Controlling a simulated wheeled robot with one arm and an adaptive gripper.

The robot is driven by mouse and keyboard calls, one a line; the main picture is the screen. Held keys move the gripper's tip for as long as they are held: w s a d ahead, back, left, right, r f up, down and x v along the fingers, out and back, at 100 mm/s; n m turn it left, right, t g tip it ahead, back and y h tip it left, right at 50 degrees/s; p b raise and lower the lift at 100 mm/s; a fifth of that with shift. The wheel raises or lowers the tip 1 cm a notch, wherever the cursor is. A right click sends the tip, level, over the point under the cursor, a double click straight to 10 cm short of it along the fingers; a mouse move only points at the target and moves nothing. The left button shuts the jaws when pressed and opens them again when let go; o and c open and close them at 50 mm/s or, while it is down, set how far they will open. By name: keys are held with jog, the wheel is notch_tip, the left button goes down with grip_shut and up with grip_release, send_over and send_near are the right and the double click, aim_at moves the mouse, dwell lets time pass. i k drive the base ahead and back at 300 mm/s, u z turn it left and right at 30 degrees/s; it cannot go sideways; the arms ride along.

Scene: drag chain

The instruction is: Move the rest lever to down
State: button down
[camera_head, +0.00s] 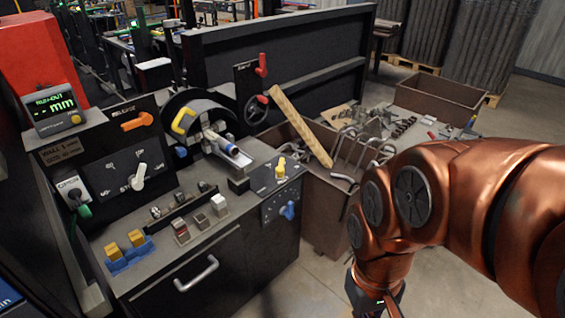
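No legible label tells me which handle is the rest lever. On the black machine, a yellow lever (280,167) stands on the right-hand control box, with a blue lever (289,210) on its front face. An orange lever (137,121) points right on the upper left panel, above a white selector handle (138,177). A yellow handle (183,121) sits by the round chuck guard. Red handles (262,66) are at the back. My gripper (378,306) is at the bottom edge, right of the machine and apart from it; its fingers are cut off by the frame.
A brown bin (328,205) with a wooden plank (300,125) and metal parts stands right of the machine. The machine's cabinet has a drawer handle (196,275). Open floor (305,285) lies between the cabinet and my arm.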

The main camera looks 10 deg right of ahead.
aim_at(280, 171)
jog(key=k, duration=0.25)
jog(key=z, duration=0.4)
jog(key=i, duration=0.9)
jog(key=u, duration=0.85)
jog(key=i, duration=0.45)
jog(key=u, duration=0.25)
